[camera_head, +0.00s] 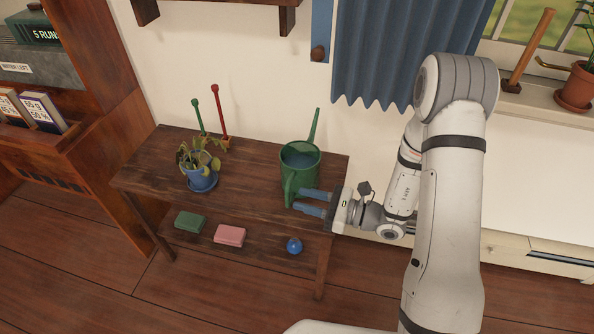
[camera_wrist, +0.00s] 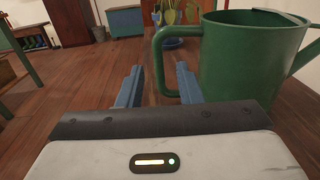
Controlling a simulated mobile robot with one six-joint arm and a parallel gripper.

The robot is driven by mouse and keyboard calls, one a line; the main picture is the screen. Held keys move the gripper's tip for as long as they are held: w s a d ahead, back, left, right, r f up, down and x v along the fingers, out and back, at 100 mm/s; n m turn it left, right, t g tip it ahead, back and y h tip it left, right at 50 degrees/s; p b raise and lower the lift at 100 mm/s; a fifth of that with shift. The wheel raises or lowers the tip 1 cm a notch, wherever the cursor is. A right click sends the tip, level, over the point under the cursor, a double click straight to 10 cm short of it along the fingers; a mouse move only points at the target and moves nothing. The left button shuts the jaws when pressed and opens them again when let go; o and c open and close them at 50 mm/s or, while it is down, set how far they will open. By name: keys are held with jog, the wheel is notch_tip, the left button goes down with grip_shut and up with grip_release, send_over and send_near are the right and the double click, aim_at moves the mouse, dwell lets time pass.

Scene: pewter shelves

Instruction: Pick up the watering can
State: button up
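The green watering can (camera_head: 299,166) stands upright on the right part of a wooden table, its spout pointing toward the wall and its handle toward the front. In the wrist view the can (camera_wrist: 250,58) fills the right side, with its looped handle (camera_wrist: 158,62) facing left. My gripper (camera_head: 300,201) is at the can's front, close to the handle. Its two blue fingers are apart, and in the wrist view the gripper (camera_wrist: 158,85) is open with the lower handle between or just beyond the fingertips. I cannot tell whether either finger touches it.
A blue pot with a plant (camera_head: 201,180) stands left on the table (camera_head: 150,165). Green and red stick-like tools (camera_head: 219,115) are behind it. A curtain (camera_head: 400,50) hangs behind.

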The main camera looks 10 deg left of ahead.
aim_at(287, 196)
jog(key=a, duration=0.3)
jog(key=a+b, duration=0.1)
jog(key=shift+w+a+f, duration=0.25)
jog(key=shift+f, duration=0.1)
jog(key=shift+a, duration=0.45)
jog(key=shift+r, duration=0.1)
grip_shut()
jog(key=shift+w, duration=0.1)
dwell(0.5)
